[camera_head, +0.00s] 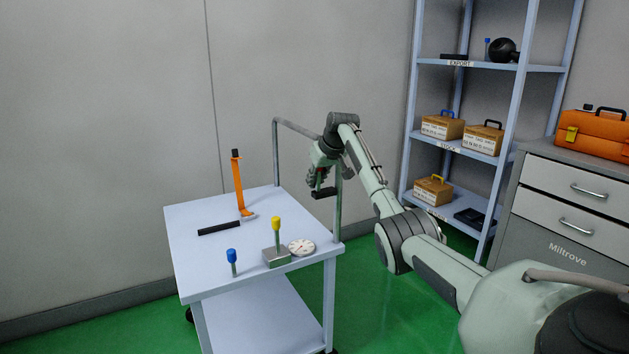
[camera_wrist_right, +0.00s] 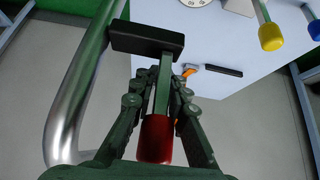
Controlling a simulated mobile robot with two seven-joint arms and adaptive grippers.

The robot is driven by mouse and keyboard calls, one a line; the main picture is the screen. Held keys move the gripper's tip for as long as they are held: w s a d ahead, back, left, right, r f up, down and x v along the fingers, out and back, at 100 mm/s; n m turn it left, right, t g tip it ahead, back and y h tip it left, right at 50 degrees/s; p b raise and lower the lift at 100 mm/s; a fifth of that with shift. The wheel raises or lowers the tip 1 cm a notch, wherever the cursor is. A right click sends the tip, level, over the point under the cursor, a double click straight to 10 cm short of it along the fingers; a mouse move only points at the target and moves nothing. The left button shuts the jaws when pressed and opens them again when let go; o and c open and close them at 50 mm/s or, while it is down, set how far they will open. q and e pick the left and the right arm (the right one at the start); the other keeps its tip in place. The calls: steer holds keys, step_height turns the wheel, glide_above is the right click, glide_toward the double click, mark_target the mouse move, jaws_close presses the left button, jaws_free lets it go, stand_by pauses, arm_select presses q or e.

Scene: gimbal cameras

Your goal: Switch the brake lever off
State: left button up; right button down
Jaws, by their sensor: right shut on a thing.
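A lever with a red grip (camera_wrist_right: 155,140), a grey shaft and a black block (camera_wrist_right: 147,40) at its far end shows in the right wrist view, beside the metal rail of the cart. I take it for the brake lever. In the head view its black block (camera_head: 324,194) is close to the rail's right post. My right gripper (camera_head: 319,174) is shut on the lever; its fingers (camera_wrist_right: 160,98) close around the shaft just beyond the red grip. Whether the black block touches the rail is unclear. My left gripper is out of view.
The cart top (camera_head: 205,230) holds an upright orange lever (camera_head: 239,185), a black bar (camera_head: 219,228), a blue-topped peg (camera_head: 232,256), a yellow-topped lever (camera_head: 276,225) on a metal block, and a white dial (camera_head: 302,247). A shelf (camera_head: 490,67) and drawer cabinet (camera_head: 570,190) stand at right.

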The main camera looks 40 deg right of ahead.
steer(key=shift+g, duration=0.4)
steer(key=c, duration=1.6)
jaws_free()
steer(key=shift+w, duration=0.1)
steer(key=v, duration=1.2)
steer(key=shift+d+f, duration=0.1)
